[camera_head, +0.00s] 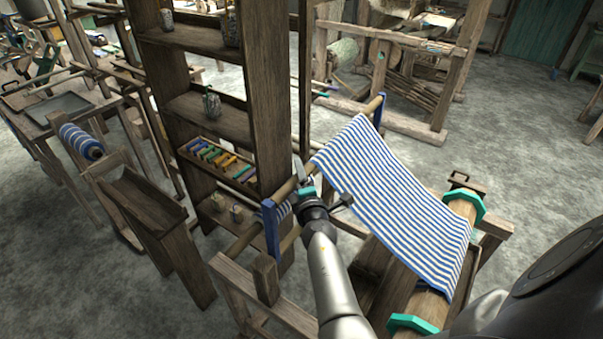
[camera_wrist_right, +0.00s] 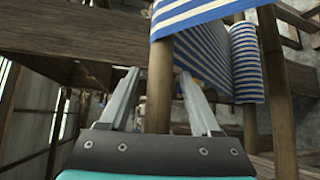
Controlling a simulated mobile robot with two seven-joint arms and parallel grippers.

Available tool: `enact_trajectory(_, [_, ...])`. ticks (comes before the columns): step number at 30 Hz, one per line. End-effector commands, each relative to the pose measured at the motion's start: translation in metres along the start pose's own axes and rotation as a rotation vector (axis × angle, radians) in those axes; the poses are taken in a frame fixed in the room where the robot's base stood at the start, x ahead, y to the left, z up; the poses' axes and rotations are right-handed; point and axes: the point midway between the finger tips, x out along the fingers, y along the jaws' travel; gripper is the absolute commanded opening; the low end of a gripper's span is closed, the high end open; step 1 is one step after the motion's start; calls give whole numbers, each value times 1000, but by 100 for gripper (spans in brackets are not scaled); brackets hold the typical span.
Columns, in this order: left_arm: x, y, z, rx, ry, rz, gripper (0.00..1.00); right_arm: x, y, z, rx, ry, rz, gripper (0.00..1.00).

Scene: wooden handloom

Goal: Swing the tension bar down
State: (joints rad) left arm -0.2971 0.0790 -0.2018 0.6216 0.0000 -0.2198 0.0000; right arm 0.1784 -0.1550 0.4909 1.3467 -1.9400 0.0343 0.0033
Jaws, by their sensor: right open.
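The tension bar (camera_head: 285,190) is a round wooden bar held between two blue side arms (camera_head: 271,232). It is raised, and blue-and-white striped cloth (camera_head: 395,195) runs over it and slopes down to the right. My right gripper (camera_head: 303,178) is at the near part of the bar, beside the cloth's edge. In the right wrist view, its two open fingers (camera_wrist_right: 160,100) stand on either side of the bar (camera_wrist_right: 159,85). I cannot tell whether either finger touches it. My left gripper is not in view.
The cloth reaches a wooden roller (camera_head: 428,300) with teal end rings (camera_head: 414,324). A tall shelf (camera_head: 205,105) with jars and coloured spools stands close on the left. Open grey floor (camera_head: 530,150) lies to the right.

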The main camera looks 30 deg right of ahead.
Motion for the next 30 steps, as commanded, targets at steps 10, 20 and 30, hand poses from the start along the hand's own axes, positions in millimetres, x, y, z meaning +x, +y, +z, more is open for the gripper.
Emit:
enact_trajectory(10, [0, -1, 4, -2, -6, -2, 50, 0, 0, 0, 0, 0, 0, 43])
enact_trajectory(20, [0, -1, 4, -3, -7, -2, 50, 0, 0, 0, 0, 1, 0, 6])
enact_trajectory(30, [0, -1, 4, -2, -7, -2, 50, 0, 0, 0, 0, 1, 0, 0])
